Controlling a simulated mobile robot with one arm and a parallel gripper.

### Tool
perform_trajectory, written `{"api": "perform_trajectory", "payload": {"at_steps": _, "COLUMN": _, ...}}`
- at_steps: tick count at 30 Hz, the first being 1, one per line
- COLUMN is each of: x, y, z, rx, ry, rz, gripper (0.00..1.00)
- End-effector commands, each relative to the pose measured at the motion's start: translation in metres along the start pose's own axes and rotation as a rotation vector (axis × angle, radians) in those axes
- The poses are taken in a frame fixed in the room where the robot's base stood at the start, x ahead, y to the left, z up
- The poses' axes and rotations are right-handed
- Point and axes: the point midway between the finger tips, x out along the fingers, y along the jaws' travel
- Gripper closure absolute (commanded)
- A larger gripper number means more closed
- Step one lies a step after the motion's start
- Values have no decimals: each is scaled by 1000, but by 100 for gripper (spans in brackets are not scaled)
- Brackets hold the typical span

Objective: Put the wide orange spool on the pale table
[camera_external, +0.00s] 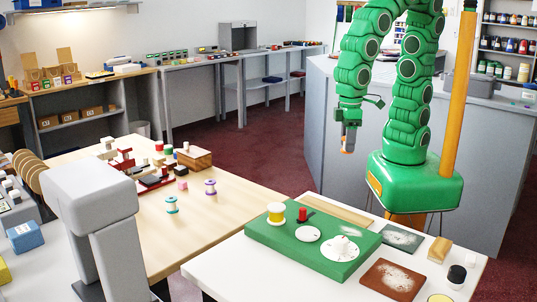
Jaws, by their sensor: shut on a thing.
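My gripper (348,138) is at the end of the green arm, pointing down in front of the grey counter. It is shut on a small orange thing, which looks like the wide orange spool (346,151); the fingers hide much of it, so its width is hard to judge. The spool is up in the air, apart from any table. The pale wood-topped table (190,234) is to the left and lower in the picture. A teal spool (172,205) and a purple spool (210,188) stand upright on it.
A white table (222,272) at the front right bears a green board (268,237) with a yellow-and-white spool (276,212). Red trays and blocks crowd the wood table's back; its front part is clear. A grey post-like machine (95,195) stands at the front left.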

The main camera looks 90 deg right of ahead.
Motion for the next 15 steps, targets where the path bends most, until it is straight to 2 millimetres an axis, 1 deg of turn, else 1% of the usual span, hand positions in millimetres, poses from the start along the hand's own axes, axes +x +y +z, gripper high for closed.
{"api": "perform_trajectory", "payload": {"at_steps": 5, "x": -2, "y": 2, "z": 3, "rx": 0, "ry": 0, "rz": 0, "gripper": 88}}
{"api": "perform_trajectory", "payload": {"at_steps": 8, "x": -1, "y": 2, "z": -1, "rx": 0, "ry": 0, "rz": 0, "gripper": 88}}
{"api": "perform_trajectory", "payload": {"at_steps": 11, "x": 0, "y": 1, "z": -11, "rx": 0, "ry": 1, "rz": 1, "gripper": 88}}
{"api": "perform_trajectory", "payload": {"at_steps": 15, "x": 4, "y": 1, "z": -37, "rx": 0, "ry": 0, "rz": 2, "gripper": 88}}
